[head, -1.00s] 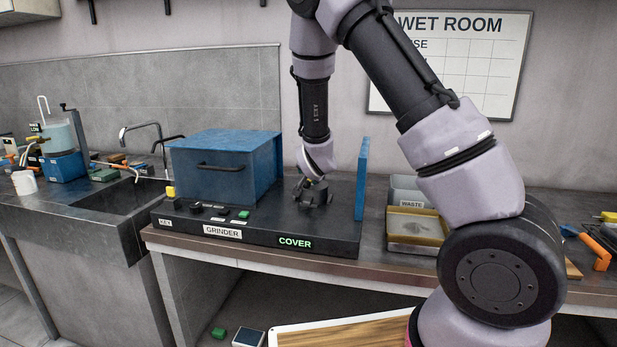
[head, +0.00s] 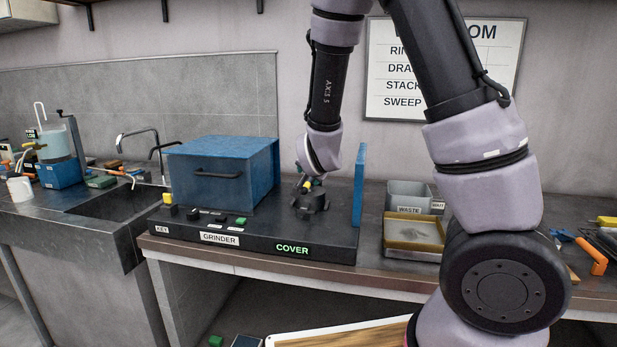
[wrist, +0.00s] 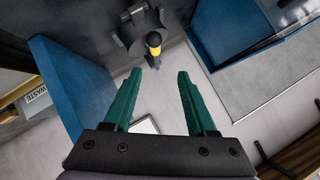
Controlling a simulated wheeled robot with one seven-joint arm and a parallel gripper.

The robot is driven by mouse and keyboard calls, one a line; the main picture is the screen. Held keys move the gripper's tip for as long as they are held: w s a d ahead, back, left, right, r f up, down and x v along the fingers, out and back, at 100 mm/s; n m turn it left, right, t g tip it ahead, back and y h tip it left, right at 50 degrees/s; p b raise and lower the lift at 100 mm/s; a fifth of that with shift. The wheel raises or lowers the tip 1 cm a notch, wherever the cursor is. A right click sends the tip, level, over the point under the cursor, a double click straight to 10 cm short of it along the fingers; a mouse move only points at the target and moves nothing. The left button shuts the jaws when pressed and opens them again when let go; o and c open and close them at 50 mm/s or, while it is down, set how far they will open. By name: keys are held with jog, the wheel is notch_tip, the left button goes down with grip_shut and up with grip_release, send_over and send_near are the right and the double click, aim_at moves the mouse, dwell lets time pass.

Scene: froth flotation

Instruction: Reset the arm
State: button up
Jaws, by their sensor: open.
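My gripper (wrist: 155,98) shows in the wrist view with its two green fingers spread and nothing between them. In the head view my arm reaches over the grinder base (head: 258,243), and my gripper is mostly hidden behind my wrist there. Beyond the fingertips is a dark fitting with a yellow-banded black knob (wrist: 154,40). The same dark fitting (head: 310,203) stands on the grinder base in the head view, just below my wrist. I cannot tell whether the gripper touches it.
A blue box with a handle (head: 225,170) stands left of the fitting, and an upright blue panel (head: 359,185) stands right of it. A waste bin (head: 408,197) and a tan tray (head: 414,232) are farther right. A sink (head: 105,205) lies at left.

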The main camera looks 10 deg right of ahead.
jog(key=s+d+r+n+g+y, duration=0.1)
jog(key=s+d+r+g+y, duration=0.15)
jog(key=s+r, duration=0.35)
jog(key=s+d+r+n+g+y, duration=0.1)
jog(key=s+d+r, duration=0.3)
jog(key=r, duration=0.4)
jog(key=s+d+r+n, duration=0.1)
jog(key=s+d+r, duration=0.1)
jog(key=s, duration=0.6)
jog(key=s+d+r+n+g, duration=0.1)
jog(key=s+d+r, duration=0.1)
jog(key=s, duration=0.6)
jog(key=shift+d+r+n+h, duration=0.15)
jog(key=shift+r+n+h, duration=0.25)
jog(key=shift+r, duration=0.5)
jog(key=shift+w, duration=0.1)
